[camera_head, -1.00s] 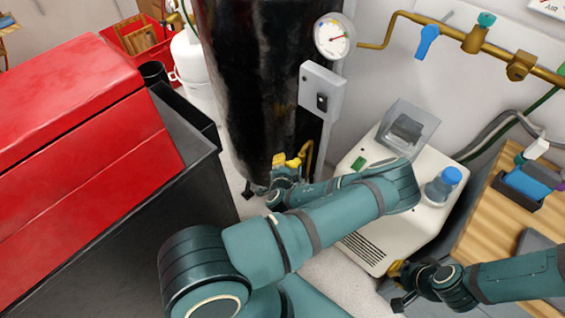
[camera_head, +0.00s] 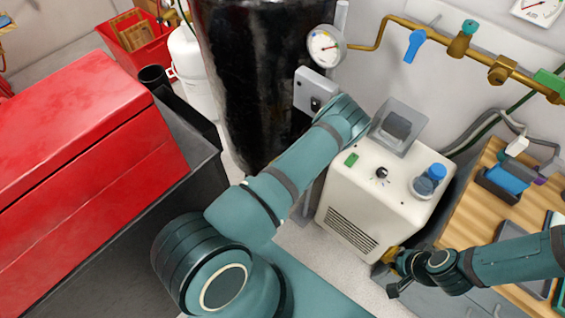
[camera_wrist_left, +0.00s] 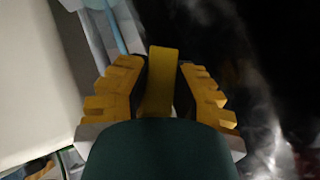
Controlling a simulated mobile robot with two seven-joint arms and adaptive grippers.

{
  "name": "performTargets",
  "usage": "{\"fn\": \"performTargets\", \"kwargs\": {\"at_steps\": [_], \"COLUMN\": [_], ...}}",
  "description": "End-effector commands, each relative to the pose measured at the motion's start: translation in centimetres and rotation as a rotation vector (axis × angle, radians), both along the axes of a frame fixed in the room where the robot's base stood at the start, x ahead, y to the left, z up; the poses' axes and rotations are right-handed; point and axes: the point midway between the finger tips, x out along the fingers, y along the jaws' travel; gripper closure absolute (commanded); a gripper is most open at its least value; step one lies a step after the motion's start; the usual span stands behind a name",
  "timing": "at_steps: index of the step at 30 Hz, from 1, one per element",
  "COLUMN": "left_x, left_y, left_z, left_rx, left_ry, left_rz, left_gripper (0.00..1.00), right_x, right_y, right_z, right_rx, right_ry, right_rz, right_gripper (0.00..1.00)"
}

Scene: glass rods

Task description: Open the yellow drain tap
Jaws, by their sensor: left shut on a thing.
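In the left wrist view, the yellow tap handle (camera_wrist_left: 160,88) stands as a flat upright bar between the two ribbed yellow fingers of my left gripper (camera_wrist_left: 159,62). The gripper is shut on it. The dark tank is to its right in that view. In the head view, my left arm hides both the tap and the left gripper, low beside the black tank (camera_head: 250,85). My right gripper (camera_head: 389,274) is in front of the workbench at the lower right, away from the tap; I cannot tell whether it is open.
A white machine (camera_head: 385,195) with a blue-capped part stands right of my left arm. A red toolbox (camera_head: 85,170) on a dark cabinet is at left. A pressure gauge (camera_head: 324,46) and brass pipe (camera_head: 430,28) are behind. A wooden bench (camera_head: 475,215) is at right.

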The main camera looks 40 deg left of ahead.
Motion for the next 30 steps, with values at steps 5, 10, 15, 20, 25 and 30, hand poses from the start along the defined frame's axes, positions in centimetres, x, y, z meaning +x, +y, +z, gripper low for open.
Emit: {"fn": "performTargets", "kwargs": {"at_steps": [5,10,15,20,25,30], "left_x": [0.18,0.17,0.17,0.12,0.06,-0.41], "left_y": [-0.1,-0.13,-0.14,-0.14,-0.13,-0.25], "left_z": [0.0,-0.04,-0.05,-0.05,-0.07,0.26], "left_rx": [-0.021,-0.024,-0.023,-0.023,-0.022,-0.022], "left_ry": [-0.003,-0.002,-0.002,-0.001,0.0,0.003], "left_rz": [-0.001,-0.001,-0.002,-0.001,-0.002,0.0], "left_gripper": [1.0,1.0,1.0,0.44,0.44,0.44], "right_x": [0.08,0.09,0.1,0.1,0.1,0.09], "right_y": [-0.02,-0.02,-0.02,-0.01,-0.02,-0.01], "right_z": [0.16,0.14,0.13,0.15,0.16,0.16], "right_rx": [0.0,0.0,0.0,0.0,0.0,0.0], "right_ry": [-0.002,-0.002,-0.002,-0.002,-0.002,-0.002], "right_rz": [-0.002,-0.002,-0.002,-0.002,-0.002,-0.002], "right_gripper": [1.0,1.0,1.0,1.0,1.0,1.0]}}
